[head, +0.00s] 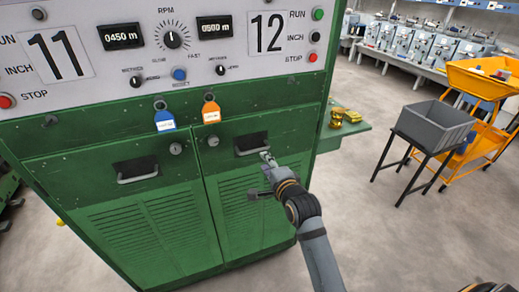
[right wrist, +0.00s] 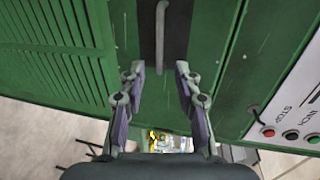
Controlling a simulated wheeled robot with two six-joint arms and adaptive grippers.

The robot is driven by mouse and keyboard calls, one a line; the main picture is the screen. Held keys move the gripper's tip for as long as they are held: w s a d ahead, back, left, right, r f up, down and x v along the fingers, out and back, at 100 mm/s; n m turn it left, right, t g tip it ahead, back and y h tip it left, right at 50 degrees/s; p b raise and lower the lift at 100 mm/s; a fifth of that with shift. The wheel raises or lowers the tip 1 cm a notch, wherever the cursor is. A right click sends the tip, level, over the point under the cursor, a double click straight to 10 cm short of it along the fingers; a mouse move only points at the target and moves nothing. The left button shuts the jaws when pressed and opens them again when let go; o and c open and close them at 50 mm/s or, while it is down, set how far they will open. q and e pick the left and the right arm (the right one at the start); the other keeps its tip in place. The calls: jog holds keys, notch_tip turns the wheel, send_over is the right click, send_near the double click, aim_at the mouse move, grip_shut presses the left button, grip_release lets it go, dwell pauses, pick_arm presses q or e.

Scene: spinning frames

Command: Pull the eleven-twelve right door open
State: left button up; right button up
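The right door (head: 243,215) is a green louvred panel on the cabinet under the number 12, and it looks shut. Its grey bar handle (head: 254,151) sits in a dark recess near the door's top. My right gripper (head: 266,158) is at the right end of this handle. In the right wrist view the gripper (right wrist: 159,72) is open, and the handle (right wrist: 160,38) shows between and beyond its two fingertips. I cannot tell whether the fingers touch it. My left gripper is not in view.
The left door (head: 140,225) beside it also looks shut. Blue (head: 165,120) and orange (head: 211,112) tags hang above the doors. A green side table (head: 345,127) stands right of the cabinet. A grey bin (head: 436,123) on a black stand is farther right. The floor between is clear.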

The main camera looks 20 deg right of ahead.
aim_at(256, 150)
jog(key=p+x, duration=0.2)
jog(key=x, duration=0.8)
jog(key=shift+d, duration=0.1)
grip_shut()
